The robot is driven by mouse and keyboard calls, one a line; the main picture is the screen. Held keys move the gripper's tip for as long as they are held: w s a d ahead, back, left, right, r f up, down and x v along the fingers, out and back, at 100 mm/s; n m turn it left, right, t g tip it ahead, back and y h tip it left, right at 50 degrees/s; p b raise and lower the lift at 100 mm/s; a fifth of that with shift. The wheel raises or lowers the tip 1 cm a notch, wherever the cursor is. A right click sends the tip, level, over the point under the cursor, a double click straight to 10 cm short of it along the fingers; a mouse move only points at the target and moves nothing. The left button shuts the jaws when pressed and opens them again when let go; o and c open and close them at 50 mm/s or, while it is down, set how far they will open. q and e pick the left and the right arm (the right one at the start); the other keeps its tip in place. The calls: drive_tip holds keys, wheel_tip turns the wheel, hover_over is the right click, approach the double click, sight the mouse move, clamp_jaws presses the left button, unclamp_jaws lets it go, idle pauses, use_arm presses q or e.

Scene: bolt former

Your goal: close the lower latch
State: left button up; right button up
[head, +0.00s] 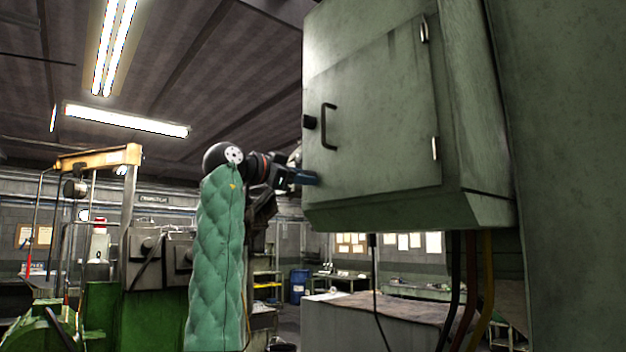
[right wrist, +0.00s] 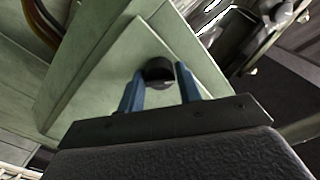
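The lower latch (right wrist: 159,71) is a small black knob on the edge of the green cabinet door, seen in the right wrist view. My right gripper (right wrist: 160,79) has its two blue fingers apart, one on each side of the knob; I cannot tell if they touch it. In the head view my right gripper (head: 307,179) is at the lower left edge of the cabinet door (head: 375,125) and hides the lower latch. The upper latch (head: 309,122) is a black knob above it on the same edge. My left gripper is out of view.
The door has a dark bar handle (head: 328,127) near its left edge and hinges (head: 435,148) on the right. The door looks flush with the cabinet. Cables (head: 470,290) hang below the cabinet. A grey worktop (head: 375,308) stands beneath; green machinery (head: 160,310) is at left.

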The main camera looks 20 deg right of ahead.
clamp_jaws()
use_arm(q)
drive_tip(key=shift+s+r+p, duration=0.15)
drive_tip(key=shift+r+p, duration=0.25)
use_arm(e)
drive_tip(key=shift+r+n, duration=0.1)
drive_tip(key=shift+n, duration=3.7)
drive_tip(key=o, duration=0.7)
unclamp_jaws()
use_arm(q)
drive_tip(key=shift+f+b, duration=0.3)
use_arm(e)
drive_tip(key=v, duration=0.8)
